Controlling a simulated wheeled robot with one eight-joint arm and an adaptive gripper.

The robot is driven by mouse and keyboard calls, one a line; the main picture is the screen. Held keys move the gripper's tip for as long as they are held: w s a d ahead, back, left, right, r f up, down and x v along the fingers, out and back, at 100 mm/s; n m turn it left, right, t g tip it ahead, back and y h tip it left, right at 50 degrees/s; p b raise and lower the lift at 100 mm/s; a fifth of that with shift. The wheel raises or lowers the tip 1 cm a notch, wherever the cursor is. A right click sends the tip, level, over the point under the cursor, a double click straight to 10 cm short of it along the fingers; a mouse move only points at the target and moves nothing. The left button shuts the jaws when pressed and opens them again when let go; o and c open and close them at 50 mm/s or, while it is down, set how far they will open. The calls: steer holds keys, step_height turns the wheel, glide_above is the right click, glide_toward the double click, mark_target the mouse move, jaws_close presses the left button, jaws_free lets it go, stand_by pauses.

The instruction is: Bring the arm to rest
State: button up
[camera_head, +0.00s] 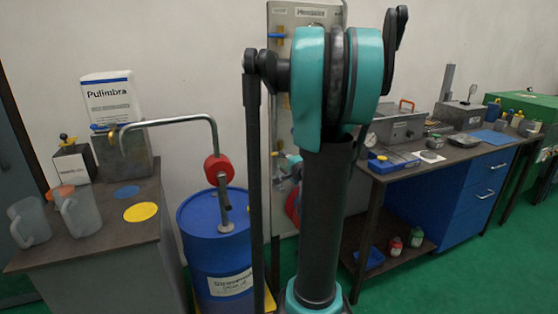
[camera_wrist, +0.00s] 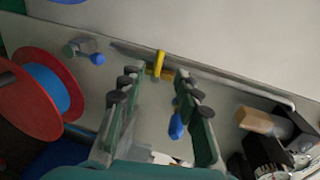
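My arm, with teal and black links, stands upright in the middle of the head view, in front of a grey wall panel (camera_head: 300,14). My gripper does not show clearly in the head view. In the wrist view my gripper (camera_wrist: 156,74) is open, with its two green, dark-padded fingers apart and nothing held between them. Beyond the fingers is a pale panel with a yellow handle (camera_wrist: 159,62) and a blue handle (camera_wrist: 176,126); their distance from the fingertips is hard to tell.
A red reel with a blue core (camera_wrist: 47,88) and a black device (camera_wrist: 275,145) flank the fingers. A blue drum (camera_head: 205,238) with a pump stands left of my arm, beside a bench (camera_head: 90,248) with jugs. A workbench (camera_head: 440,165) stands right. Green floor is open at lower right.

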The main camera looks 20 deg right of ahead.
steer(key=shift+s, duration=0.35)
steer(key=s+a+f+n+g+y, duration=0.2)
steer(key=s+a+f+n+g, duration=0.15)
steer(key=a, duration=0.35)
steer(key=s+a+f+n+g+y, duration=0.1)
steer(key=s+a+f+n+g, duration=0.1)
steer(key=s+a+f+n, duration=0.45)
steer(key=s+a+f+n+g+h, duration=0.1)
steer(key=s+f+n+g, duration=0.2)
steer(key=s, duration=0.5)
steer(key=s+a+f+n+g+h, duration=0.1)
steer(key=s+f+n+g+h, duration=0.1)
steer(key=s, duration=0.6)
step_height(320, 180, down, 3)
steer(key=shift+a+f+n+g+h, duration=0.15)
steer(key=shift+n+g+h, duration=0.3)
steer(key=shift+n, duration=0.75)
